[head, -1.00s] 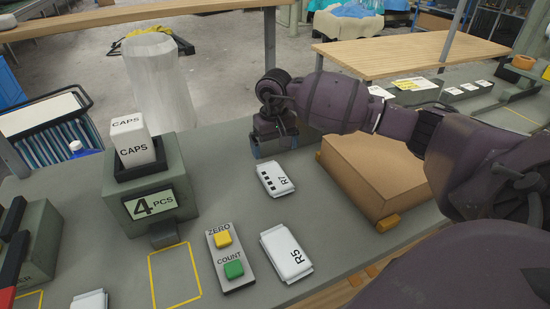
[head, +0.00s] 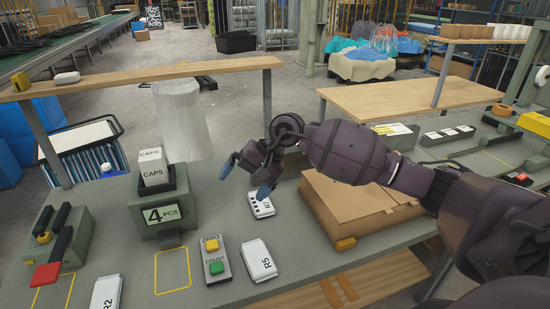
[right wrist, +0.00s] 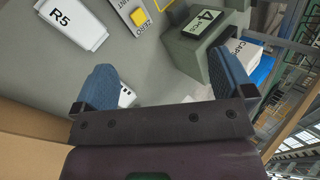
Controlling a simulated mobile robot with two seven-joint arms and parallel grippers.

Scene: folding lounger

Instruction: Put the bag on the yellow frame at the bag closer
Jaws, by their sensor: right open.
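Several white bags lie flat on the grey bench: one at my right gripper (head: 260,204), R5 (head: 258,262) in front of it, and R2 (head: 106,294) at the front left. A black-armed device with a red handle (head: 46,275) stands at the far left, seemingly the bag closer. A yellow frame (head: 70,292) is marked before it; bare bench shows inside. My right gripper (head: 246,178) is open and empty, just behind the nearest bag. In the right wrist view that bag (right wrist: 126,97) is partly hidden behind a blue finger. My left gripper is not in view.
A caps counter (head: 160,214) stands mid-left, with another, empty yellow frame (head: 188,270) before it. A button box (head: 214,262) sits beside R5. A cardboard box (head: 345,205) lies right of the gripper. A wooden shelf (head: 150,78) spans the back left.

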